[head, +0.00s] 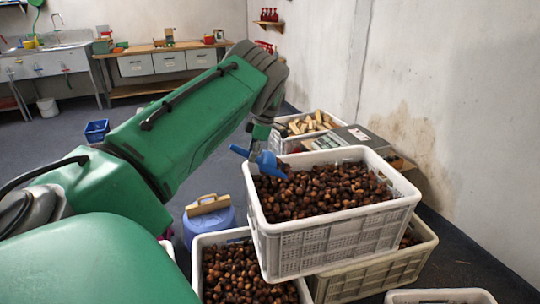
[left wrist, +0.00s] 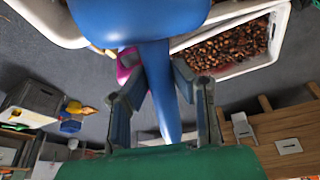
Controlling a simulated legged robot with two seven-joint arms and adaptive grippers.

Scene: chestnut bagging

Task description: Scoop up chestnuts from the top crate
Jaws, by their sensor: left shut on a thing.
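The top crate (head: 330,240) is white plastic, heaped with dark brown chestnuts (head: 325,190), and sits on other crates at centre right in the head view. My left gripper (head: 261,140) is at its back left corner, shut on a blue scoop (head: 268,163). The scoop's front end is over the chestnuts inside the rim; I cannot tell whether it touches them. In the left wrist view, my gripper's fingers (left wrist: 165,90) clasp the handle of the scoop (left wrist: 140,18), whose wide part fills the top. What the scoop holds is hidden. My right gripper is out of view.
A lower crate of chestnuts (head: 216,239) stands at front left, and another crate (head: 415,262) is under the top one. A blue jug-like container (head: 210,222) stands left of the stack. A crate of pale blocks (head: 285,142) is behind. The wall (head: 450,110) is close on the right.

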